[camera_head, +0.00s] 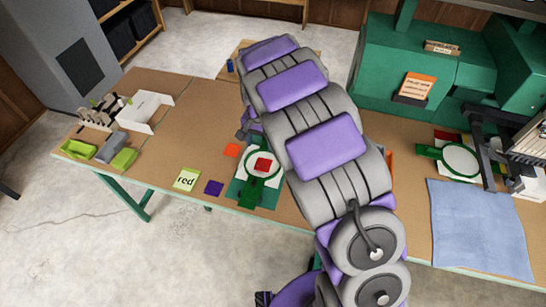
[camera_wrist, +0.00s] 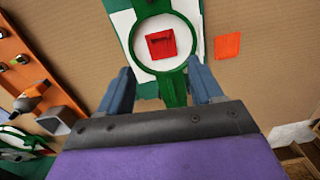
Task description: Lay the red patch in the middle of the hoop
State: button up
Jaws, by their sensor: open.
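The red patch (camera_head: 263,164) lies on the white cloth inside the green hoop (camera_head: 249,181), close to the hoop's middle. In the wrist view the red patch (camera_wrist: 161,46) is square, with a darker mark near its upper part, and the round rim of the hoop (camera_wrist: 137,35) surrounds it with white showing around it. My gripper (camera_wrist: 160,82) is open, its two blue-grey fingers apart on either side of the hoop's lower end, with nothing seen between the tips but the hoop and cloth. The patch is apart from both fingers. In the head view my arm hides most of the gripper.
A second green hoop (camera_head: 460,160) and a blue cloth (camera_head: 478,225) are at the right. The left-middle tabletop is clear.

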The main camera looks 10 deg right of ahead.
jog(key=s+d+r+n, duration=0.1)
jog(key=s+d+r, duration=0.45)
jog(key=s, duration=0.25)
jog(key=s+d+r+n, duration=0.1)
jog(key=s+d+r, duration=0.3)
jog(key=s+r, duration=0.4)
jog(key=s+d+r+n+g, duration=0.1)
jog(key=s+d+n, duration=0.1)
jog(key=s, duration=2)
jog(key=shift+s+d+n+g, duration=0.2)
jog(key=shift+n+g, duration=0.2)
jog(key=shift+n, duration=0.2)
jog(key=shift+w, duration=0.1)
